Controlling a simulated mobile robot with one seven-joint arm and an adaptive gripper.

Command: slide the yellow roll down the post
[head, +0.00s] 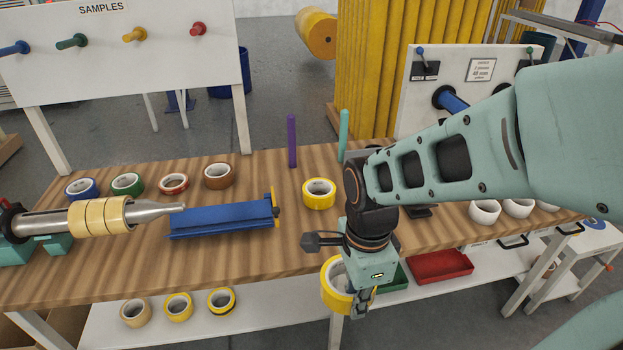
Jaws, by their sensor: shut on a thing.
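My gripper (362,300) points down in front of the bench's front edge. It is shut on a yellow roll (333,292), which hangs tilted at its left side, partly hidden by the gripper. A second yellow roll (319,194) lies flat on the wooden bench, behind and left of my wrist. A purple post (291,141) stands upright at the bench's back edge, with no roll on it. A teal post (343,130) stands to its right, also bare; its foot is hidden behind my arm. The held roll is apart from both posts.
Blue (82,188), green (128,184), red-and-white (173,183) and brown rolls (219,176) lie at the bench's back left. A blue trough (222,220) and a metal spindle with tan rolls (100,216) stand left. White rolls (485,212) lie right. A red tray (440,266) sits below.

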